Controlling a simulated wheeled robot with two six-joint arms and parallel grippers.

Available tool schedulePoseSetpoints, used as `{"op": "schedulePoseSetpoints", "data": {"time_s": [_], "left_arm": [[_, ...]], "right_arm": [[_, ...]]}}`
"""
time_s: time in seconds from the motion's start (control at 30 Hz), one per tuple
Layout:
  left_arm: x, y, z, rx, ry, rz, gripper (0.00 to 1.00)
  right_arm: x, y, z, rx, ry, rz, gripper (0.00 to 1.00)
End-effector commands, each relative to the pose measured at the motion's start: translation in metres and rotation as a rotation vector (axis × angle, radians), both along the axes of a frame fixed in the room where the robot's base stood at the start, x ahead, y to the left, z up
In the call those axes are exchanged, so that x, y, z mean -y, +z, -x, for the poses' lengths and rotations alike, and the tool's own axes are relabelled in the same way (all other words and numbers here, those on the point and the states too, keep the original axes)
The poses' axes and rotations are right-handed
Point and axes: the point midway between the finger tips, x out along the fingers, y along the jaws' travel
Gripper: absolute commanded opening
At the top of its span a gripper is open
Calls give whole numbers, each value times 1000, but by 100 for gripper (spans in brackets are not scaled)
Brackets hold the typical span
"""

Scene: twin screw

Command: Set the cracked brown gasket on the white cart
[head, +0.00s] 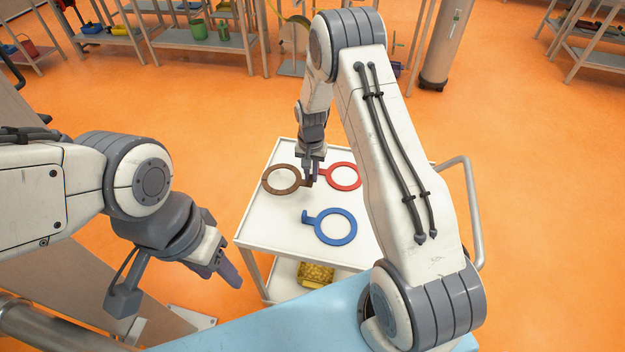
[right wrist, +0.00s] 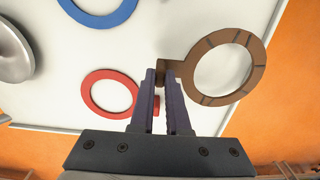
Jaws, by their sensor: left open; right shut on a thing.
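The brown gasket (head: 281,180) is a ring with a tab and dark crack-like lines across it. It is over the far left part of the white cart (head: 283,223); I cannot tell whether it touches the top. My right gripper (head: 310,180) is shut on its tab. In the right wrist view the gasket (right wrist: 259,72) extends to the right from the fingertips (right wrist: 161,78). A red gasket (head: 345,177) lies on the cart just right of my right gripper, and a blue gasket (head: 337,227) lies nearer. My left gripper (head: 228,272) hangs empty and open, left of the cart.
A yellow bin (head: 316,274) sits on the cart's lower shelf. The cart has a grey handle (head: 470,200) on the right. A light blue surface (head: 270,325) is in the foreground. Grey shelving stands at the back, and the orange floor around the cart is clear.

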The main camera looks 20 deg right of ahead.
Motion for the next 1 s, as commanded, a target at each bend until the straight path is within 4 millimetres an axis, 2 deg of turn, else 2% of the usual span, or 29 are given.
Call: {"op": "schedulePoseSetpoints", "data": {"time_s": [0.3,0.7,0.73,0.8,1.0], "left_arm": [[0,16,0,0,1,0,50],[0,10,0,0,1,0,50],[0,11,0,0,1,0,50],[0,12,0,0,0,0,50],[0,12,0,0,0,0,50]], "right_arm": [[0,-37,1,-2,-1,0,0],[1,-44,0,0,-1,0,0],[1,-43,0,0,-1,0,21],[1,-42,0,0,-1,0,44],[1,-42,0,0,0,0,44]]}}
